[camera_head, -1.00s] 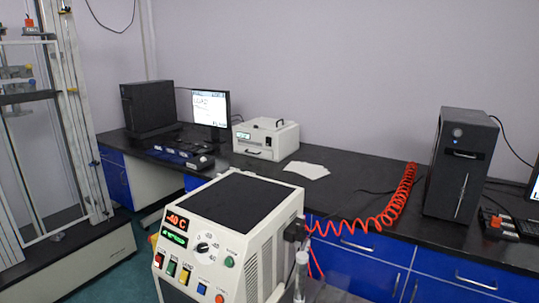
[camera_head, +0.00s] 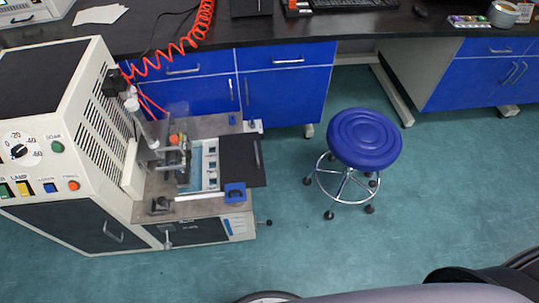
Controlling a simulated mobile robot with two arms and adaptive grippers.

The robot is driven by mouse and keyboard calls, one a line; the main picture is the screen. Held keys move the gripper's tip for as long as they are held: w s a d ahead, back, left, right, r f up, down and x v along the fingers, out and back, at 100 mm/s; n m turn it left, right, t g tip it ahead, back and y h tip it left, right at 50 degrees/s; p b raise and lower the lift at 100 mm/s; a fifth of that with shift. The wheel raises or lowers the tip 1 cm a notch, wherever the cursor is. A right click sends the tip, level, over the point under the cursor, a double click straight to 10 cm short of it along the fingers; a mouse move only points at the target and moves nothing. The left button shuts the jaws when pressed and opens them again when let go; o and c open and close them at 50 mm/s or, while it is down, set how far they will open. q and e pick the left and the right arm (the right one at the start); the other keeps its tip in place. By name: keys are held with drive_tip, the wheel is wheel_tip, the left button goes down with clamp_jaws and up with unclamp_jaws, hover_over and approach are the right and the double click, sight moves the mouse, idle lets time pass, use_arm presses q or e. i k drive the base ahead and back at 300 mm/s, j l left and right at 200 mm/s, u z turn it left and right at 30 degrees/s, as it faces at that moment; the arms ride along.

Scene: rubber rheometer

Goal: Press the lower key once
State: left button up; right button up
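A cream machine (camera_head: 60,150) stands at the left, its control panel partly cut off by the picture edge. The panel has a dial (camera_head: 19,149), a green button (camera_head: 57,146), a blue key (camera_head: 50,188) and an orange button (camera_head: 73,185). Beside it, a grey bench unit (camera_head: 160,190) carries a light panel (camera_head: 205,165) with several small dark squares in a column, too small to read. Which key is the lower key I cannot tell from the labels. Neither of my grippers is in view.
A blue round stool (camera_head: 364,138) on a chromed wheeled base stands on the open green floor (camera_head: 310,235). A black bench (camera_head: 330,28) with blue cabinets (camera_head: 290,85) runs along the back. A coiled red hose (camera_head: 180,48) hangs between bench and machine.

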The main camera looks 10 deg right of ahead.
sight(49, 189)
drive_tip(key=u, duration=1.5)
